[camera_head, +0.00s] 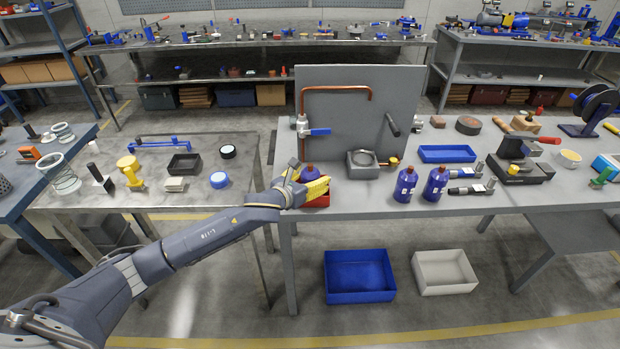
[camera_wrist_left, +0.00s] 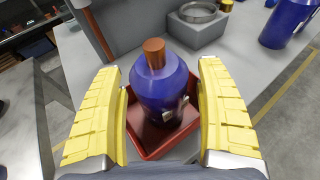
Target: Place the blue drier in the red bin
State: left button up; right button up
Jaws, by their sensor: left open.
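The blue drier (camera_wrist_left: 160,85), a rounded blue body with a copper-coloured stub on top, stands roughly upright inside the red bin (camera_wrist_left: 151,146) in the left wrist view. My left gripper (camera_wrist_left: 164,105) is open, with one yellow finger on each side of the drier; I cannot tell whether either finger touches it. In the head view the drier's top (camera_head: 309,173) shows above my left gripper (camera_head: 314,187), and a strip of the red bin (camera_head: 318,203) shows below the fingers at the table's front left corner. The drier's base is partly hidden by the bin and gripper. My right gripper is not in view.
Two blue bottles (camera_head: 405,185) stand to the right on the grey table (camera_head: 350,205). A grey block with a round ring (camera_head: 363,165) sits just behind the bin. An upright panel (camera_head: 350,100) carries a copper pipe. Blue (camera_head: 358,276) and white (camera_head: 444,272) crates lie on the floor.

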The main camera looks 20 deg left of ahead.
pick_arm(q)
jog(key=shift+r, duration=0.15)
jog(key=v, duration=1.2)
